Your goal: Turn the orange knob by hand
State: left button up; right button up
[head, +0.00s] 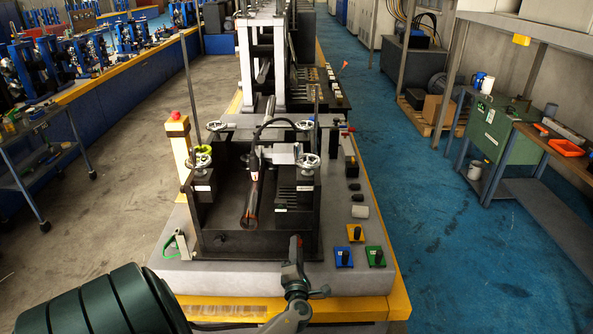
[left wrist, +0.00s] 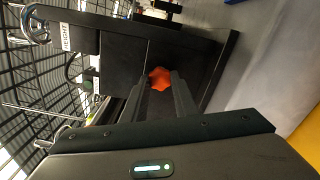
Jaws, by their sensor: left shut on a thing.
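The orange knob (left wrist: 159,79) shows in the left wrist view as a small lobed knob in front of a dark machine face. My left gripper (left wrist: 160,88) has its two fingers on either side of it and is shut on it. In the head view my left gripper (head: 295,249) is at the front edge of the black machine frame (head: 222,243), and the knob is hidden there. My right gripper is in neither view.
The machine has several handwheels (head: 308,161) and a tube (head: 251,205) in its middle. A red button (head: 176,115) tops a yellow post at left. Blue (head: 343,258), yellow (head: 355,233) and green (head: 375,256) switch plates sit right of my gripper.

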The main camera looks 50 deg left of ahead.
pick_arm(q)
jog(key=shift+f+n+b, duration=0.2)
jog(key=shift+n+b, duration=0.15)
jog(key=shift+n, duration=0.45)
jog(key=o, duration=0.9)
jog(key=shift+r+p, duration=0.2)
jog(key=shift+p, duration=0.1)
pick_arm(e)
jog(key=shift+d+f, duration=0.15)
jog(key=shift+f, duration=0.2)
pick_arm(q)
jog(key=p+v, duration=0.1)
jog(key=v, duration=0.5)
jog(key=shift+p, duration=0.3)
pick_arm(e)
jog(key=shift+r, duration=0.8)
pick_arm(q)
jog(key=shift+s+d+f, duration=0.1)
jog(key=shift+s+d, duration=0.05)
